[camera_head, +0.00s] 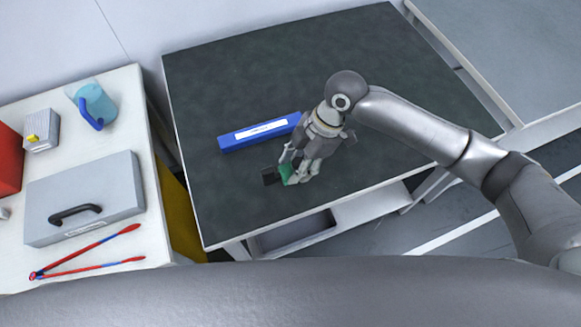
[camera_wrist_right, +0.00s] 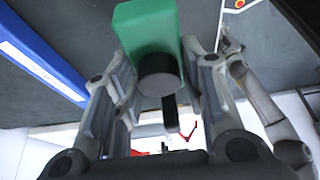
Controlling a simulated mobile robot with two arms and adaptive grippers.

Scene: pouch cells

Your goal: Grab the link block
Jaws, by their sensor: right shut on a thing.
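My right gripper (camera_head: 300,172) reaches down over the dark table top (camera_head: 230,85). It is shut on a green block (camera_head: 288,173) with a dark end. In the right wrist view, the green block (camera_wrist_right: 150,30) sits between the two fingers (camera_wrist_right: 157,80), with a dark round part on its near end. The fingers hide part of it in the head view. A small black piece (camera_head: 270,177) shows just left of the green block; I cannot tell whether it is part of it. My left gripper is not in view.
A long blue bar (camera_head: 228,142) with a white label lies just behind the gripper. A white side table (camera_head: 120,85) at left holds a grey case (camera_head: 100,190), red pliers-like tool (camera_head: 100,243), and blue-handled jug (camera_head: 98,100). The back of the dark table is clear.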

